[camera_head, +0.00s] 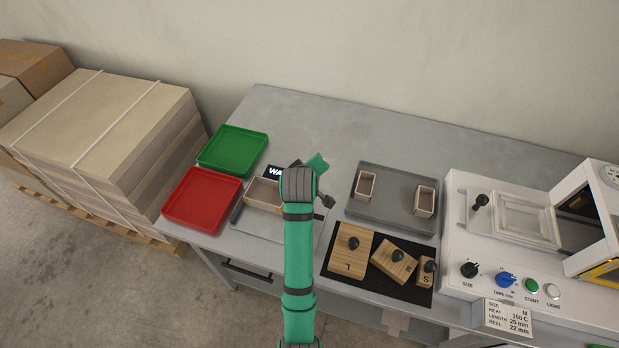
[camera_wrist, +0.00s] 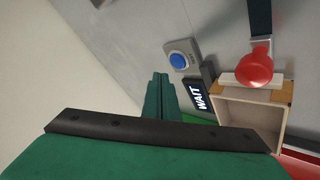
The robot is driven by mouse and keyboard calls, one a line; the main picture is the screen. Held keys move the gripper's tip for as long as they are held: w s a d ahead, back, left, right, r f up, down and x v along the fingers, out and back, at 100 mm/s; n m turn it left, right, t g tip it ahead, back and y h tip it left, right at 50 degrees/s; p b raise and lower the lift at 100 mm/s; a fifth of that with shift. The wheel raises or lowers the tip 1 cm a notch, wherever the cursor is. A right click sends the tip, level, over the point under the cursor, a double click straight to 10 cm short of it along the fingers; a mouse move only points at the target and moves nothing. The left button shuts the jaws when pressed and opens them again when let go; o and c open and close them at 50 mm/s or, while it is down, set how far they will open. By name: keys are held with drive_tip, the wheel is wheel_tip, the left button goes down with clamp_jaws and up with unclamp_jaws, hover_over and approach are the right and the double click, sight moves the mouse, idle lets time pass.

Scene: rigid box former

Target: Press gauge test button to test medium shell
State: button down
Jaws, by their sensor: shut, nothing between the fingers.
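The gauge test button (camera_wrist: 179,61) is a blue round cap on a grey housing, seen in the wrist view; my arm seems to hide it in the head view. A dark display reading WAIT (camera_wrist: 199,95) sits beside it and partly shows in the head view (camera_head: 274,171). A pale open shell (camera_wrist: 232,108) sits in the gauge, by a red knob (camera_wrist: 254,69); the shell also shows in the head view (camera_head: 262,192). My gripper (camera_wrist: 160,80) is shut and empty. Its tips appear near the button in the wrist view; contact cannot be made out.
A green tray (camera_head: 232,131) and a red tray (camera_head: 181,221) lie left of the gauge. To the right are a grey tray (camera_head: 393,217) with two shells, wooden formers (camera_head: 348,264) on a black mat, and a white machine (camera_head: 462,215).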

drive_tip(key=shift+f, duration=0.75)
drive_tip(key=shift+w, duration=0.15)
drive_tip(key=shift+d, duration=0.25)
drive_tip(key=shift+s+a, duration=0.2)
drive_tip(key=shift+a, duration=0.25)
drive_tip(key=shift+d, duration=0.3)
drive_tip(key=shift+w+f, duration=0.1)
idle(0.3)
